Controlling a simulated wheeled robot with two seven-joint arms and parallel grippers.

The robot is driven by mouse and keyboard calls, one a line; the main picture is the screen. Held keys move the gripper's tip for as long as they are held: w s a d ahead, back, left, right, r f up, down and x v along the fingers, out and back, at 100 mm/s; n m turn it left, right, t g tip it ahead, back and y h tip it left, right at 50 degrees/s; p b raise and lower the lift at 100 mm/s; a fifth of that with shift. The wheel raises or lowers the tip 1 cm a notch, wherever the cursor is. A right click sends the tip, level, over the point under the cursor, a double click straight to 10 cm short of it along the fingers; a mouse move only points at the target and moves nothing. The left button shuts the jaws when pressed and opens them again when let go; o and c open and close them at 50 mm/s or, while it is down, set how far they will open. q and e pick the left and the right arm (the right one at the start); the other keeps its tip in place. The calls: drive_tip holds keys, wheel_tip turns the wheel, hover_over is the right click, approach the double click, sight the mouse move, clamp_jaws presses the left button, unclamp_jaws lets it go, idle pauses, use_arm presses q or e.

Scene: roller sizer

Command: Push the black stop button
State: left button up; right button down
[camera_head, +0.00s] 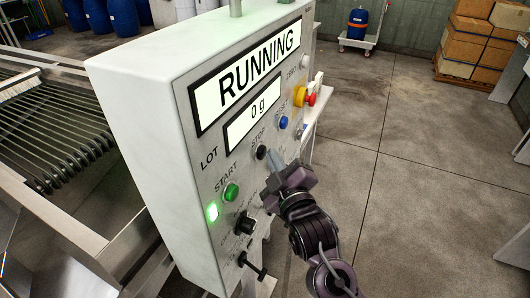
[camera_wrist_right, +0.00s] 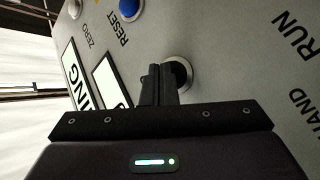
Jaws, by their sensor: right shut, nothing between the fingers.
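The black stop button (camera_head: 261,152) sits on the front of a white control box (camera_head: 135,95), under the label STOP. In the right wrist view the button (camera_wrist_right: 182,72) shows in a metal ring, partly hidden behind my fingers. My right gripper (camera_head: 269,159) is shut and empty, its fingertips pointing at the button and very near it. In the wrist view its fingertips (camera_wrist_right: 160,72) overlap the button's edge; I cannot tell whether they touch. The display (camera_head: 247,72) reads RUNNING. My left gripper is not in view.
The green start button (camera_head: 231,192) and a black knob (camera_head: 244,223) are lower left on the panel. The blue reset button (camera_head: 283,122) and a red emergency stop (camera_head: 311,98) on yellow are to the right. Rollers (camera_head: 50,140) lie left of the box.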

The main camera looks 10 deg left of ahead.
drive_tip(key=shift+a, duration=0.25)
drive_tip(key=shift+d, duration=0.1)
idle(0.4)
drive_tip(key=shift+s+d+p, duration=0.25)
drive_tip(key=shift+d+p, duration=0.15)
drive_tip(key=shift+d, duration=0.35)
drive_tip(key=d, duration=0.1)
drive_tip(key=s+d, duration=0.1)
drive_tip(key=d, duration=0.1)
drive_tip(key=d+p, duration=0.1)
drive_tip(key=shift+s+d, duration=0.25)
drive_tip(key=shift+d, duration=0.15)
idle(0.4)
